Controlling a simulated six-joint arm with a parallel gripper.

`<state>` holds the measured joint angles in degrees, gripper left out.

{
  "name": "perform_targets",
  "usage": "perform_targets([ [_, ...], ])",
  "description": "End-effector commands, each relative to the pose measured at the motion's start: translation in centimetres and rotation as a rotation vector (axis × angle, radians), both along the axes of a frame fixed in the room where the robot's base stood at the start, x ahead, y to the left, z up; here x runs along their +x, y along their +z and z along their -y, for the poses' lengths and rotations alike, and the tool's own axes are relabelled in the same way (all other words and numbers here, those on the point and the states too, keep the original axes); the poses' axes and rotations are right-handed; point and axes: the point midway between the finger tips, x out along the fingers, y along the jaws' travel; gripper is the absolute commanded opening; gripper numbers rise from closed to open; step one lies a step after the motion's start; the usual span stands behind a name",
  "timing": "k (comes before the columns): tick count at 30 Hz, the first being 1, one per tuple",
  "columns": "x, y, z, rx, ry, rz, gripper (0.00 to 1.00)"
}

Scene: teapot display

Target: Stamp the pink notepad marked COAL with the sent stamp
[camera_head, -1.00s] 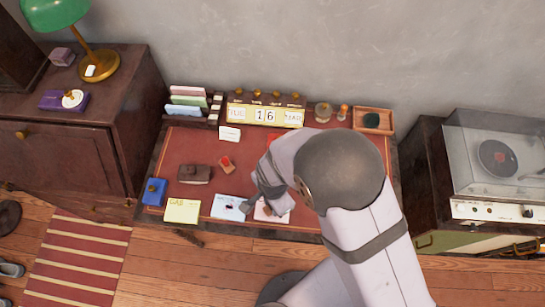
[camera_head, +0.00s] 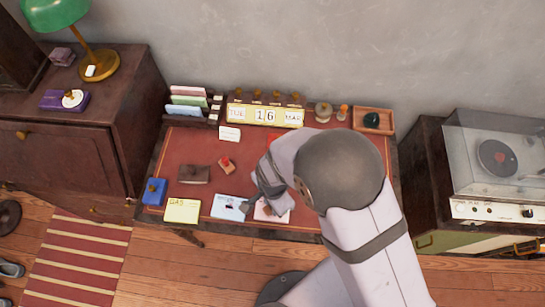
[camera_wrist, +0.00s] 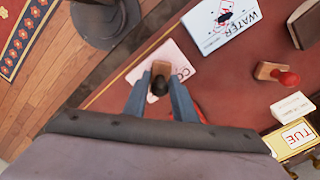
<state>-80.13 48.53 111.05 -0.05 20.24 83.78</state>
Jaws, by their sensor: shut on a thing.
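The pink notepad (camera_head: 264,215) lies at the desk's front edge, partly hidden by my arm in the head view. In the wrist view the pink notepad (camera_wrist: 188,64) shows the letters "CO"; the rest is covered. My gripper (camera_wrist: 159,100) is shut on a stamp (camera_wrist: 160,70) with a wooden base and a dark knob. The stamp is over the notepad; I cannot tell whether it touches the paper. Its stamp face and any label are hidden. In the head view my gripper (camera_head: 268,195) is mostly hidden behind my wrist.
The WATER notepad (camera_wrist: 222,22) lies beside the pink one, then the yellow GAS notepad (camera_head: 182,211). A red-handled stamp (camera_head: 226,165), a brown wallet-like item (camera_head: 194,174) and a blue box (camera_head: 154,192) lie on the red desktop. A calendar (camera_head: 265,115) stands at the back.

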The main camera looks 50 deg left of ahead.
Motion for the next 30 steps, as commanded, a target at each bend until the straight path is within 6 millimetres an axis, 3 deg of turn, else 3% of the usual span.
perform_targets([
  [8,0.0,0.3,0.2,-0.004,0.000,0.000,0.10],
  [30,0.0,5.6,0.1,-0.001,0.000,0.000,0.10],
])
